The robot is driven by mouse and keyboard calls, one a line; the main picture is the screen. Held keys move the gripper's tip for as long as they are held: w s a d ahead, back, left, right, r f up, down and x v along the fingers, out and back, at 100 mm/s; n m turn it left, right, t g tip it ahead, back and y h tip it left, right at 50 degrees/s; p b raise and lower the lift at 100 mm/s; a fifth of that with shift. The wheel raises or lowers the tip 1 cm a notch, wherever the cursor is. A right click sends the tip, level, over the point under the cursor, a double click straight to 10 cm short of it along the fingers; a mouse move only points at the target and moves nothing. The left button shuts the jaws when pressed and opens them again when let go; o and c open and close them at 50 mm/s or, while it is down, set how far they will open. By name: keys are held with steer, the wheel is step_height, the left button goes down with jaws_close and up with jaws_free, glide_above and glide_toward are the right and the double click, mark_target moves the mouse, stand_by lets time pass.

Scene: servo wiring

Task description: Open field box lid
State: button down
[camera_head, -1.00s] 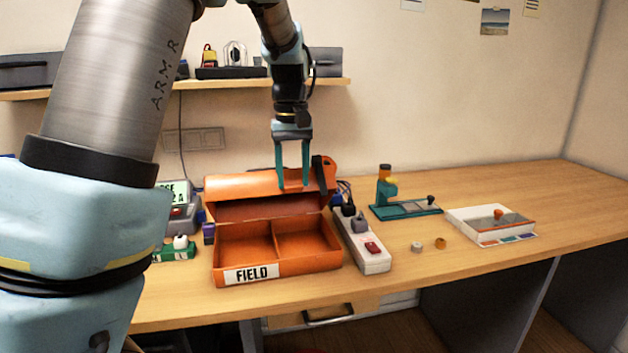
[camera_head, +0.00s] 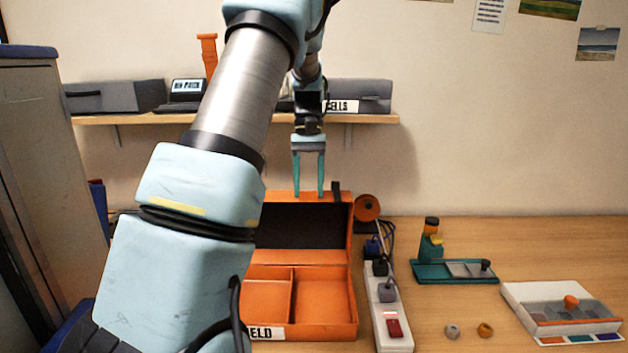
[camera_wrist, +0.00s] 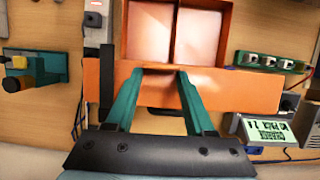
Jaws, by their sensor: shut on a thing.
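The orange field box (camera_head: 347,315) stands on the table with its two front compartments exposed and empty; it also shows in the wrist view (camera_wrist: 225,38). Its label is partly hidden by my arm. The orange lid (camera_head: 338,258) is raised at the back and stands up, its dark inner face toward the head camera. My gripper (camera_head: 308,192) is at the lid's top edge, pointing down, its teal fingers closed on the lid. In the wrist view my gripper (camera_wrist: 161,72) has a finger on each side of a part of the lid (camera_wrist: 245,88); the exact contact is hard to see.
A white power strip (camera_head: 388,320) with plugs and a red switch stands close right of the box. Farther right are a teal fixture (camera_head: 455,270), two small rings and a white tray (camera_head: 520,297). A shelf (camera_head: 375,118) with grey cases hangs behind my gripper.

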steer(key=shift+w+f+g, duration=0.35)
steer(key=shift+f+g, duration=0.05)
steer(key=shift+f, duration=0.4)
steer(key=shift+d, duration=0.1)
steer(key=shift+c, duration=2.4)
jaws_free()
steer(key=shift+o, duration=1.2)
steer(key=shift+w+r, duration=0.15)
steer(key=shift+r, duration=0.05)
steer(key=b+v, duration=0.2)
steer(key=v, duration=0.9)
steer(key=shift+r, duration=0.5)
